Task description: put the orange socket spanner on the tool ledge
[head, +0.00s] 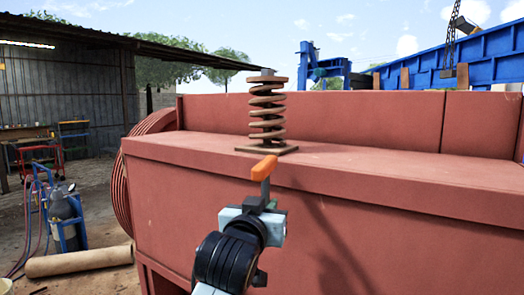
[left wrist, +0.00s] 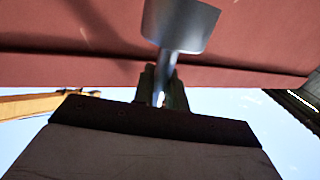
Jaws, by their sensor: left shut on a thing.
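The orange socket spanner (head: 264,168) shows its orange end and a short grey shaft above my left gripper (head: 266,204) in the head view. My left gripper is shut on the shaft. In the left wrist view the fingers (left wrist: 161,92) close around a grey shaft, and a broad grey part of the spanner (left wrist: 181,25) shows beyond them. The flat red ledge (head: 400,168) on top of the machine lies behind the spanner. The orange end overlaps the ledge's front edge in the picture; I cannot tell whether they touch. My right gripper is not in view.
A brown coil spring (head: 267,112) on a square base stands on the ledge, just behind the spanner in the picture. The ledge is bare to the right and left of it. A red back wall (head: 360,120) bounds the ledge. Gas cylinders (head: 65,210) stand at far left.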

